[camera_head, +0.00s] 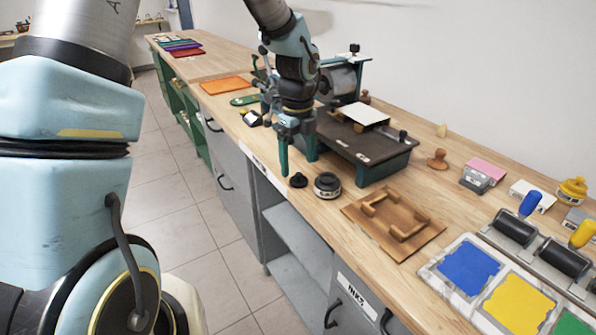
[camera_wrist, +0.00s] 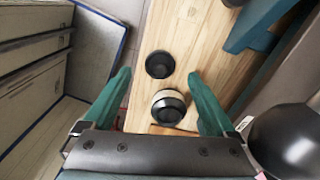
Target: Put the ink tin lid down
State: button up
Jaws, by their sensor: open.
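The ink tin lid (camera_head: 298,180) is a small black disc with a knob, and it lies on the wooden bench close to its front edge. In the wrist view the lid (camera_wrist: 160,64) shows between and just beyond the fingertips. The ink tin (camera_head: 327,186) is a dark round tin with a pale label band, standing just right of the lid, apart from it. In the wrist view the tin (camera_wrist: 168,107) is nearer the palm and its top looks dark. My gripper (camera_head: 297,160) is open and empty, with its teal fingers pointing down near the lid.
A dark press (camera_head: 362,140) stands close behind my gripper. A wooden frame (camera_head: 393,222) lies to the right of the tin. Ink pads (camera_head: 470,268) and rollers (camera_head: 515,228) sit farther right. An orange sheet (camera_head: 226,86) lies on the bench at left. The bench's front edge is close.

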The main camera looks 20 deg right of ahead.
aim_at(298, 173)
notch_tip(298, 173, up, 8)
jog(key=shift+r+b, duration=0.2)
jog(key=shift+b, duration=0.2)
jog(key=s+a+f+n, duration=0.2)
jog(key=a+n, duration=1.3)
jog(key=s+a+f+n+t, duration=0.1)
jog(key=s+a+n, duration=0.1)
jog(key=a+n, duration=1.3)
jog(key=shift+s+f+n+t, duration=0.15)
jog(key=shift+f+n+t, duration=0.15)
jog(key=shift+f, duration=0.05)
jog(key=shift+a, duration=0.1)
